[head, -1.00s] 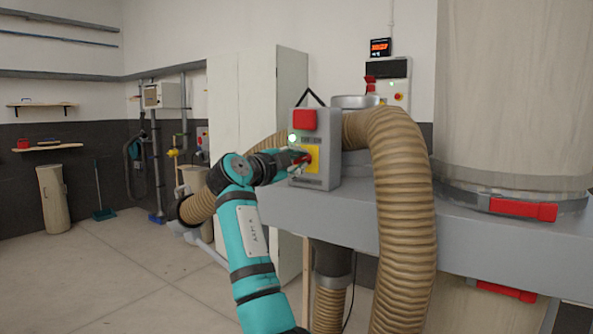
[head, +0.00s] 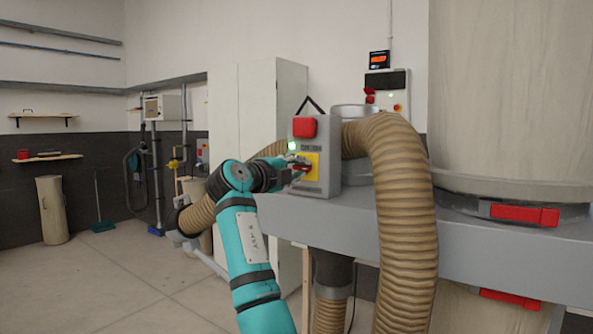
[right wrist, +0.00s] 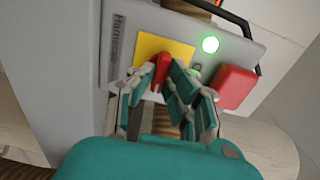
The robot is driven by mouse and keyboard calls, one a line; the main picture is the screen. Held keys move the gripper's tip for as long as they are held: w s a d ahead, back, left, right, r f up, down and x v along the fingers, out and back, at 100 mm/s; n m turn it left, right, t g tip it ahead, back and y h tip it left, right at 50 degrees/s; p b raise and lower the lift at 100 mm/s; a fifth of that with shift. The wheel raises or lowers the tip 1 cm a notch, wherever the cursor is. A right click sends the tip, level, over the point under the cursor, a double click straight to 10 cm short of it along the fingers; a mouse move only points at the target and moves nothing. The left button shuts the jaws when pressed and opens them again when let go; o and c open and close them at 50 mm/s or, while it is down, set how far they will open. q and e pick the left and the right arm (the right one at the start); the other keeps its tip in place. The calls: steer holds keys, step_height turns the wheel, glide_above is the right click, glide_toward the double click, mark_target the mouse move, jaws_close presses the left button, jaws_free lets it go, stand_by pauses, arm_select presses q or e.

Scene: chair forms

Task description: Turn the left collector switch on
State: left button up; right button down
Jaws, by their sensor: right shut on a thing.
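The collector switch is a red handle (head: 302,168) on a yellow plate (head: 312,162), on the front of a grey switch box (head: 322,179). My right gripper (head: 294,171) reaches it from the left and is shut on the handle. In the right wrist view the red handle (right wrist: 161,71) stands between the fingers of my gripper (right wrist: 160,82), partly hidden by them, with the yellow plate (right wrist: 150,47) behind. The box carries a lit green lamp (right wrist: 210,44) and a larger red button (right wrist: 236,87). My left gripper is out of view.
A ribbed tan hose (head: 402,220) curves down right of the box. A grey ledge (head: 470,245) and large pale collector bag (head: 510,95) fill the right side. A white cabinet (head: 243,110) stands behind my arm.

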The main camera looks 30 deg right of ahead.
steer(key=c, duration=1.3)
jaws_free()
steer(key=shift+d, duration=0.1)
steer(key=shift+c, duration=0.2)
steer(key=v, duration=1.2)
